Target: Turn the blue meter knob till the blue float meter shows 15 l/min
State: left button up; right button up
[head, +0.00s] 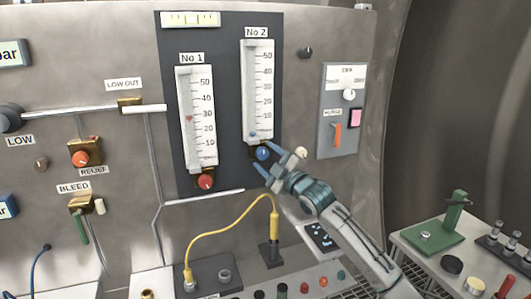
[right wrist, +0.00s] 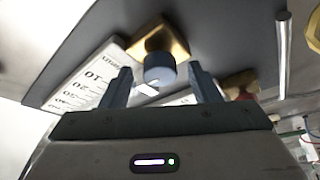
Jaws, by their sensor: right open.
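The blue float meter (head: 257,95) is the tall white scale under the "No 2" label. Its blue float (head: 252,134) sits at the bottom, well below the 10 mark. The blue meter knob (head: 263,153) is on a brass block just beneath it. My right gripper (head: 267,157) is open at the knob, with one finger above it and one below in the head view. In the right wrist view the blue knob (right wrist: 159,74) appears between the two open fingertips, with gaps visible on both sides. My left gripper is not in view.
The "No 1" meter (head: 196,118) with red float and red knob (head: 206,182) stands to the left. A cream knob (head: 300,152) is close right of my gripper. A panel with an orange lever (head: 337,136) is further right. A yellow hose (head: 228,232) arches below.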

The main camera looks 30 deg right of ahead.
jog(key=shift+w+a+r, duration=0.1)
jog(key=shift+w, duration=0.35)
jog(key=c, duration=1)
